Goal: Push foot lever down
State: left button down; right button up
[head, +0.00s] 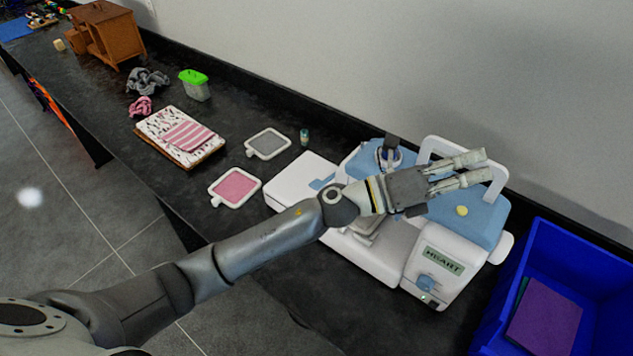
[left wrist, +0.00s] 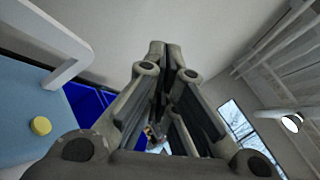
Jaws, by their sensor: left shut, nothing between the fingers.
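The white and blue sewing machine (head: 391,252) stands on the dark counter, with its raised white handle (head: 428,146) at the back. My left gripper (head: 483,167) is above the machine's blue top, near the handle and past the yellow button (head: 461,210). Its fingers are shut and empty. In the left wrist view the shut fingers (left wrist: 172,52) point up and away, with the blue top (left wrist: 28,95) and yellow button (left wrist: 41,126) at the left. I cannot make out the foot lever; my left arm covers the machine's middle. My right gripper is not in view.
A blue bin (head: 497,309) holding a purple sheet (head: 545,314) stands to the right. The wall (head: 400,60) runs behind the counter.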

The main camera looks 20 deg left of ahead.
pick_arm(q)
notch_tip(320, 180, down, 2)
jog(key=s+d+m+g, duration=0.2)
jog(key=d+m+g, duration=0.1)
jog(key=m+g, duration=0.35)
jog(key=m+g+y, duration=0.2)
jog(key=m+y, duration=1.1)
jog(key=y, duration=0.8)
send_near(317, 184)
jog(key=shift+a+r+p, duration=0.2)
jog(key=shift+a+p, duration=0.05)
jog(key=shift+p, duration=0.05)
jog(key=shift+f, duration=0.1)
jog(key=shift+h, duration=0.3)
jog(key=shift+w+a+f+b, duration=0.1)
jog(key=shift+f+b, duration=0.65)
jog(key=shift+f, duration=0.95)
jog(key=shift+w+a+f+b, duration=0.15)
jog(key=shift+f+b, duration=0.55)
jog(key=shift+f, duration=1.05)
jog(key=shift+s+f, duration=0.1)
